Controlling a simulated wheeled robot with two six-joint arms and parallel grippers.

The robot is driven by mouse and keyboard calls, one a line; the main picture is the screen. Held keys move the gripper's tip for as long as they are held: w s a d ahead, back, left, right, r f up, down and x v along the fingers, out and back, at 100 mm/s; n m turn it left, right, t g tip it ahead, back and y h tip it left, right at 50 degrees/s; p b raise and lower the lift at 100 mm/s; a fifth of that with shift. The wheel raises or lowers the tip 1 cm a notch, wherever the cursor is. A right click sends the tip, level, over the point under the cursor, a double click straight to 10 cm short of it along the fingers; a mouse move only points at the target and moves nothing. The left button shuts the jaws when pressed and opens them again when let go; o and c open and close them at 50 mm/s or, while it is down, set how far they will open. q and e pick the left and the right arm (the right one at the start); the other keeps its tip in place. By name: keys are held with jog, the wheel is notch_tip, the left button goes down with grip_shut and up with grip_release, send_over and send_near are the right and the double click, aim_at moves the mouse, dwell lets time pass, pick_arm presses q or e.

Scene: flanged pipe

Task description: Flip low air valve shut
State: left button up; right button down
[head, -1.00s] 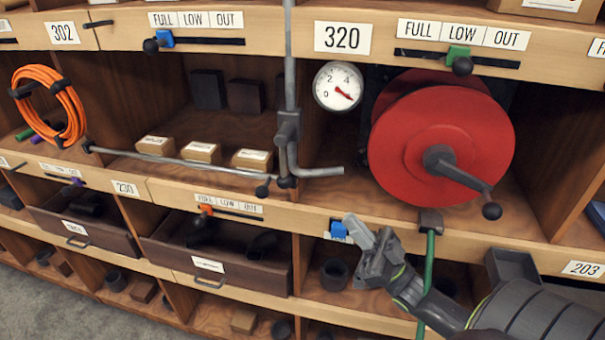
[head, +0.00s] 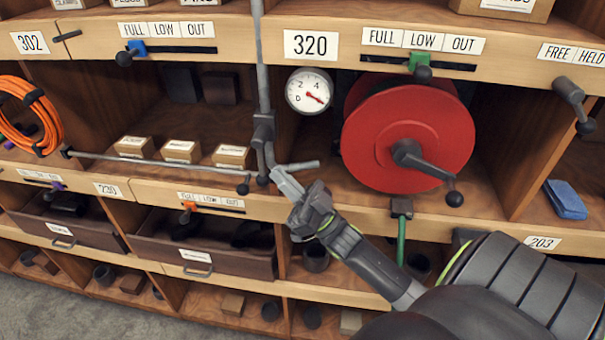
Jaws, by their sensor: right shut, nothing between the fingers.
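A grey vertical pipe (head: 262,60) runs down in front of the shelves, left of the 320 label. Low on it is a dark valve body (head: 264,128), with a short grey lever (head: 305,165) at its foot pointing right, roughly level. A round white gauge (head: 309,91) is right of the pipe. My right gripper (head: 277,174) is shut and empty. Its fingertips point up and left, just below the lever's left end, and overlap it in the picture. I cannot tell whether they touch it. My left gripper is not in view.
A red reel (head: 400,135) with a crank is right of the gauge. A horizontal rod (head: 160,162) with dark ends lies left of the pipe, before small boxes (head: 181,152). Drawers (head: 205,256) are below. A green strap (head: 402,240) hangs under the reel.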

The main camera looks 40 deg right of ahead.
jog(key=shift+w+a, duration=0.25)
jog(key=shift+w, duration=0.15)
